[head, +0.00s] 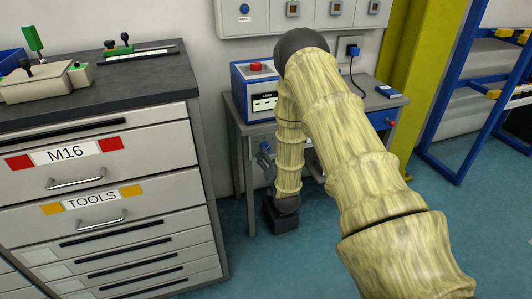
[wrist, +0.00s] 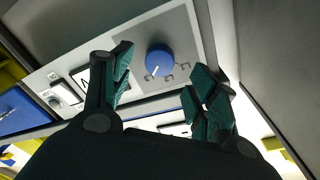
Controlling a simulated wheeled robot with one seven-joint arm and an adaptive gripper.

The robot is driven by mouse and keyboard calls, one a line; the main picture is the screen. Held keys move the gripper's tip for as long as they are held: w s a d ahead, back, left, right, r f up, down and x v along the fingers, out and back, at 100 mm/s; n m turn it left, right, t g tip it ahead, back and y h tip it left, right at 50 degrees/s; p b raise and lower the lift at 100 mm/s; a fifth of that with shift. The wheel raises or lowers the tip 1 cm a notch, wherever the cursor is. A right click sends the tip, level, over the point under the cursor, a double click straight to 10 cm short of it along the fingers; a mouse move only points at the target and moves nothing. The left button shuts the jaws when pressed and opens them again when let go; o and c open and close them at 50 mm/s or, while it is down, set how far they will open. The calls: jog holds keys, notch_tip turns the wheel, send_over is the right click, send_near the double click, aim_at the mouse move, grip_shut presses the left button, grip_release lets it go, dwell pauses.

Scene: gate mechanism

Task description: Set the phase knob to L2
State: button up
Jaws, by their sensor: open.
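The blue phase knob (wrist: 158,62) is in the wrist view, on a grey panel (wrist: 125,40). A white mark on its rim points to the lower left in the picture. Small position marks sit beside and below it, too small and tilted to read surely. My gripper (wrist: 161,72) is open, with one green-padded finger left of the knob and the other to its lower right. Whether either finger touches the knob cannot be told.
In the wrist view a smaller dial (wrist: 57,97) is left on the panel, and a grey surface rises at the right. In the head view a blue-sided device (head: 240,92) stands on a grey table (head: 232,127), between a drawer cabinet (head: 105,200) and a yellow post (head: 410,75).

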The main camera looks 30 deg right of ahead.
jog(key=shift+x, duration=2.4)
jog(key=c, duration=1)
